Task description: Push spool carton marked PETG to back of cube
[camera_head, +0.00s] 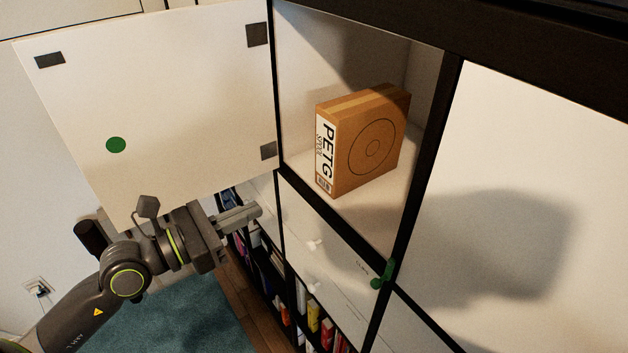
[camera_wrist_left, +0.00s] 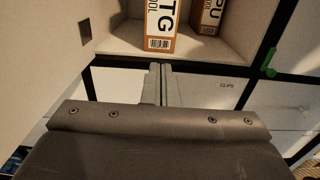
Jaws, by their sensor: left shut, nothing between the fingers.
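The orange-brown spool carton marked PETG (camera_head: 372,147) stands upright in the open shelf cube, its white label facing the opening. In the left wrist view its lower front (camera_wrist_left: 160,24) shows above my fingertips, and its top is cut off. My left gripper (camera_head: 257,212) is shut and empty. It is outside the cube, below and left of the carton and apart from it. The closed fingers (camera_wrist_left: 161,70) point toward the carton. My right gripper is not in view.
A second carton, with PU readable (camera_wrist_left: 207,16), stands right of the PETG carton in the wrist view. An open white door (camera_head: 170,90) with a green dot is left of the cube. A drawer marked CLIPS (camera_wrist_left: 226,86) is below. A green handle (camera_head: 383,273) sits lower right.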

